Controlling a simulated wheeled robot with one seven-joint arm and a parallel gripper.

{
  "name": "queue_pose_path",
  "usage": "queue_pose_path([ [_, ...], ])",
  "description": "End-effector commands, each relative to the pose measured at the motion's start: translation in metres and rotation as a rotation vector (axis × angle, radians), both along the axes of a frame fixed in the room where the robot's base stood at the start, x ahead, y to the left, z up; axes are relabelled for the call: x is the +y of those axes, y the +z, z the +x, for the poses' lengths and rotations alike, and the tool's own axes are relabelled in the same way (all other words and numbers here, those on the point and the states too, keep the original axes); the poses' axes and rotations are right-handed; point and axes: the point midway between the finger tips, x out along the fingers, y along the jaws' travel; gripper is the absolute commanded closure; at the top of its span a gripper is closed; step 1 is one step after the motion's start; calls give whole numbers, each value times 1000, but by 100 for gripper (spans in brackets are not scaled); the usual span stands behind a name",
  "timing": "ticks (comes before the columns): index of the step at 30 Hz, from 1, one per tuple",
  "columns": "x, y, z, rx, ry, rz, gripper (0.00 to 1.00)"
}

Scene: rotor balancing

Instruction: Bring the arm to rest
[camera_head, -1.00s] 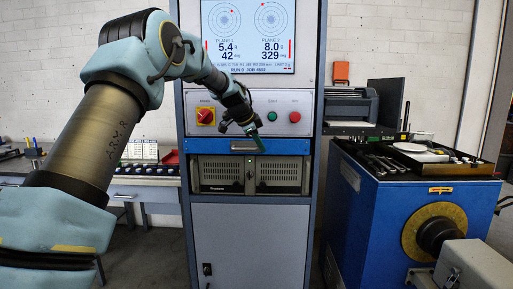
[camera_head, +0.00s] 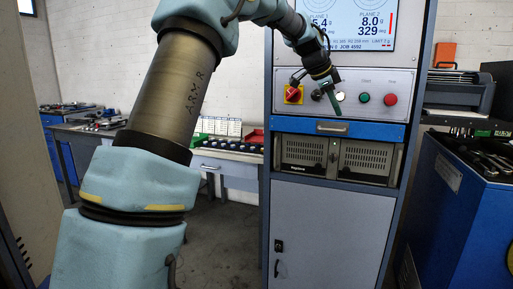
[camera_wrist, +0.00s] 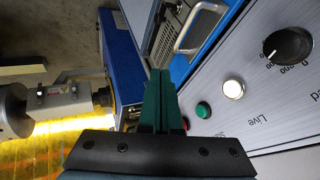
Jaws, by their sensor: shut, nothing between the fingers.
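My arm rises from the lower left of the head view and bends over to the right. My gripper (camera_head: 335,103) hangs at its end in front of the control panel of the grey cabinet (camera_head: 328,235), just above the blue drawer front. In the wrist view, its two green fingers (camera_wrist: 160,78) are together with nothing between them. From the head view I cannot tell whether the fingertips touch the panel.
The panel carries a red-and-yellow switch (camera_head: 294,94), a green button (camera_head: 364,97) and a red button (camera_head: 390,99). A screen (camera_head: 348,22) is above. A blue machine (camera_head: 456,215) stands at right. A workbench (camera_head: 228,155) stands behind my arm.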

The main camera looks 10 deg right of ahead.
Motion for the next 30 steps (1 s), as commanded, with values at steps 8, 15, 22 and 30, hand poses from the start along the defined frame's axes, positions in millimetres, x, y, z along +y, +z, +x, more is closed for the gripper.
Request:
queue_pose_path([
  [8,140,-74,-13,216,512,77,100],
  [15,286,-144,-81,407,1077,94,100],
  [22,382,-192,-176,545,1532,70,100],
  [30,414,-211,-227,606,1737,48,100],
])
